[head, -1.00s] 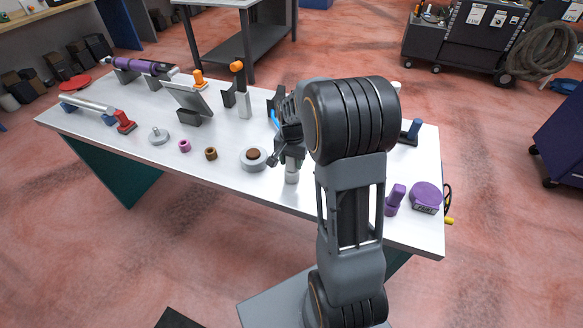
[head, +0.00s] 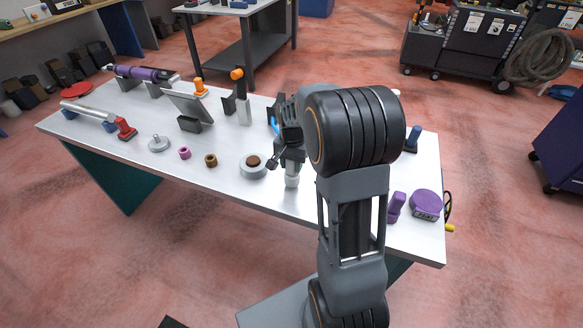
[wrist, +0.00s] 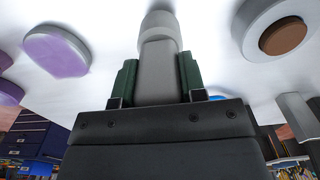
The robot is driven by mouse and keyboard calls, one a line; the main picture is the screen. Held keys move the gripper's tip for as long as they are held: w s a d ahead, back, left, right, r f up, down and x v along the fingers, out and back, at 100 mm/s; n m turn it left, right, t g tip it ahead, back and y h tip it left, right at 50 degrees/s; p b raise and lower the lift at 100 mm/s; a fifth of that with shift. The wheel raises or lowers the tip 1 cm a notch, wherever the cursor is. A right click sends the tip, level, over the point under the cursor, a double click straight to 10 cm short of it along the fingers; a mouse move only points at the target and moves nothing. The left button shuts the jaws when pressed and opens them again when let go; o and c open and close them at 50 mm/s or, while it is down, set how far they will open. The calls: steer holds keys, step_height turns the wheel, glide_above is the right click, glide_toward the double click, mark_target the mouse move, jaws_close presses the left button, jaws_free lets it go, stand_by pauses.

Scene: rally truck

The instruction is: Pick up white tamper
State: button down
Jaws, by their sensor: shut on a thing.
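The white tamper (head: 292,181) is near the middle of the white-topped table (head: 225,190), close to its front edge. It looks upright, with its lower end at or just above the tabletop; I cannot tell which. My gripper (head: 291,160) is shut on its upper part, and my arm hides some of the area. In the wrist view the pale tamper (wrist: 158,65) runs between the green fingers of my gripper (wrist: 156,82), one on each side.
A pale ring with a brown centre (head: 253,166) stands just left of the tamper. A purple round device (head: 426,203) and a purple tool (head: 396,207) are to the right. Small pink (head: 185,153) and brown (head: 211,160) rings lie further left. The front strip of table is clear.

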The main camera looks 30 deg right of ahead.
steer(key=s+d+r, duration=0.3)
steer(key=s+r, duration=0.2)
steer(key=s, duration=0.1)
steer(key=s+d+r+b, duration=0.1)
steer(key=s+d+r, duration=0.2)
steer(key=s+r, duration=0.3)
steer(key=shift+s+d+r, duration=0.2)
steer(key=shift+d+r, duration=0.05)
steer(key=c, duration=1.2)
jaws_free()
steer(key=shift+c, duration=0.2)
jaws_close()
